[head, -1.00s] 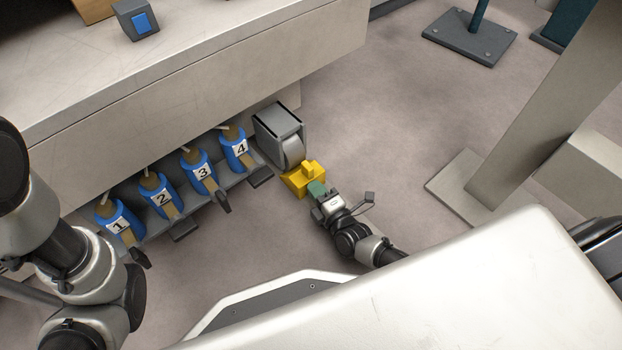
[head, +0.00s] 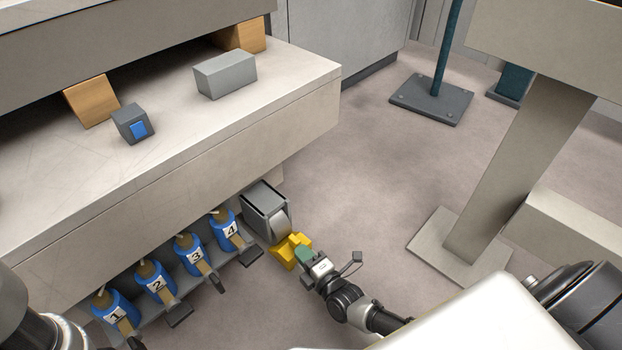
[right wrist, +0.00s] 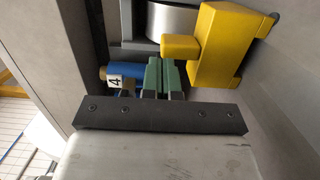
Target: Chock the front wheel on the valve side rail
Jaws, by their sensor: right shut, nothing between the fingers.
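The front wheel (head: 277,223) sits in a grey housing (head: 265,205) at the end of the valve rail, just past valve 4. A yellow chock (head: 289,247) stands on the floor right at the wheel; in the right wrist view the chock (right wrist: 222,48) lies close beside the wheel (right wrist: 172,18), but I cannot tell if they touch. My right gripper (head: 302,255) is next to the chock. In the right wrist view its green fingers (right wrist: 161,76) are together and empty, beside the chock's protruding block. My left gripper is not in view.
Blue valves numbered 1 to 4 (head: 225,228) line the rail under the pale machine bed (head: 200,180). A grey box with a blue button (head: 133,123) and a grey block (head: 226,74) are on the bed. A pale post (head: 515,175) stands right. Floor between is clear.

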